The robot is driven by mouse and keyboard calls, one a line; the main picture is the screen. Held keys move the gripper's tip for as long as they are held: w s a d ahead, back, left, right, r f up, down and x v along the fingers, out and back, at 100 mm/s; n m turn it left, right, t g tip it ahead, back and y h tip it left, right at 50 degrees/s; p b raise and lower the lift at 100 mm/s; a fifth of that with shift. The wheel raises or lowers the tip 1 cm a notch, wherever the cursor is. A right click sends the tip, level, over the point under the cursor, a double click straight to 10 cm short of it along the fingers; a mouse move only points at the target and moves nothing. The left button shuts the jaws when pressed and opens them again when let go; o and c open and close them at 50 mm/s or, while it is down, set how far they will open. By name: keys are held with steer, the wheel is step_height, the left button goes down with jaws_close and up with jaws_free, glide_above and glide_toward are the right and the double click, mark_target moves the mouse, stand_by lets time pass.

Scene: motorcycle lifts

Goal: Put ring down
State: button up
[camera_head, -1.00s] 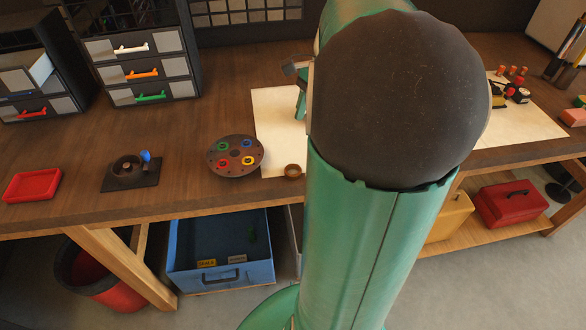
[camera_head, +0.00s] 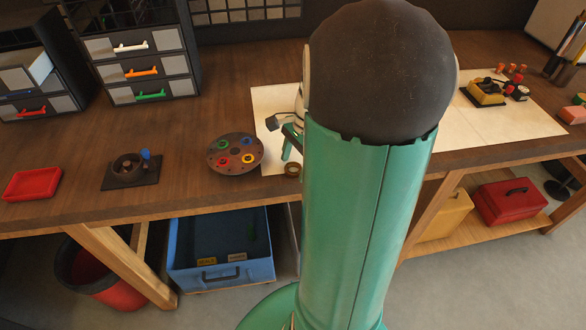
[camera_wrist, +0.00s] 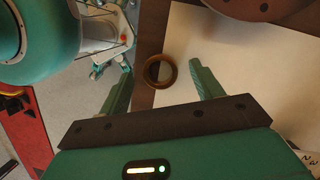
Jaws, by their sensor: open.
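A small brown ring (camera_head: 292,170) lies at the front edge of the white sheet on the bench, right of the round brown plate. In the wrist view the ring (camera_wrist: 160,71) lies across the border between the pale sheet and the dark bench edge. My gripper (camera_wrist: 158,82) is open, with one green finger on each side of the ring and a gap to both. In the head view my gripper (camera_head: 290,142) is above the sheet, just behind the ring, partly hidden by my arm.
The round plate (camera_head: 236,167) holds several coloured rings. A dark stand (camera_head: 118,182) and a red tray (camera_head: 33,184) sit farther left. A blue bin (camera_head: 222,275) is under the bench. The white sheet (camera_head: 515,126) continues right, with a yellow device (camera_head: 486,95) on it.

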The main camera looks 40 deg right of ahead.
steer(key=c, duration=1.2)
